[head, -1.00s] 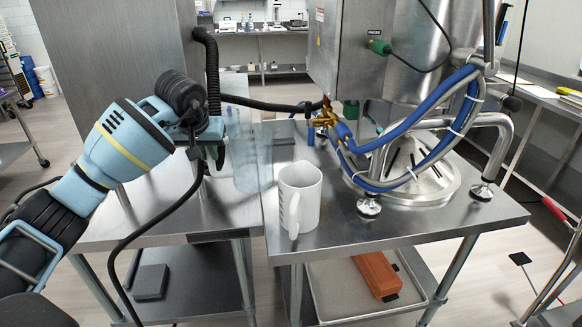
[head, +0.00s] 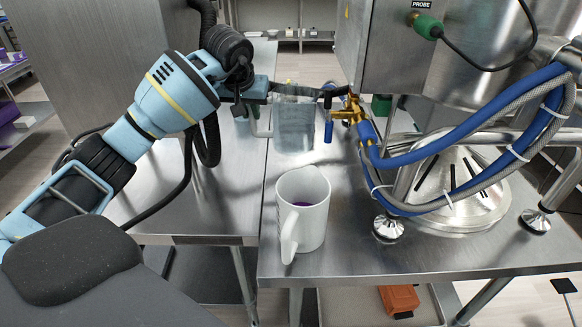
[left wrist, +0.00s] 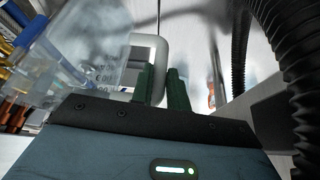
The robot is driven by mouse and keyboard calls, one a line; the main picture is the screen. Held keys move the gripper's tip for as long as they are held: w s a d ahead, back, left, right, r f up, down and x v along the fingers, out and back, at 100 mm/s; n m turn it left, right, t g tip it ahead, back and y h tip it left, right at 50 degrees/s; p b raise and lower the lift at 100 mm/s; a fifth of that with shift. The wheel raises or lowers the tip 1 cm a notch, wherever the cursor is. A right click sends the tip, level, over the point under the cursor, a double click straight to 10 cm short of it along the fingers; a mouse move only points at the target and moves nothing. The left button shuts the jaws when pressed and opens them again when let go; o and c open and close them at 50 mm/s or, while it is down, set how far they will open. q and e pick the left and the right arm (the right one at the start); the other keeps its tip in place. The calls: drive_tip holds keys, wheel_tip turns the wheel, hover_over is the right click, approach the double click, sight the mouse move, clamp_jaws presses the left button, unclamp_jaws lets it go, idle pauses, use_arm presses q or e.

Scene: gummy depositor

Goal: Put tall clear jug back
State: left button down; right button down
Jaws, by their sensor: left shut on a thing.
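In the left wrist view the green fingers (left wrist: 160,86) are at the pale handle (left wrist: 158,52), and the clear jug body (left wrist: 82,45) with dark markings fills the upper left. I cannot tell whether its base touches a table. My right gripper is not in view.
The left table (head: 215,205) has clear surface. A black hose (head: 208,140) hangs behind my arm.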

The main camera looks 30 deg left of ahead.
sight(253, 132)
use_arm(q)
wheel_tip(253, 132, down, 5)
drive_tip(key=shift+f, duration=0.15)
wheel_tip(253, 132, down, 4)
drive_tip(key=shift+f, duration=0.25)
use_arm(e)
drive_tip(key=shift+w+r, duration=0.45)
use_arm(q)
drive_tip(key=shift+f, duration=0.2)
drive_tip(key=c, duration=1.4)
unclamp_jaws()
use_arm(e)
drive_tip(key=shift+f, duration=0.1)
use_arm(q)
drive_tip(key=shift+o, duration=0.2)
drive_tip(key=shift+r, duration=0.1)
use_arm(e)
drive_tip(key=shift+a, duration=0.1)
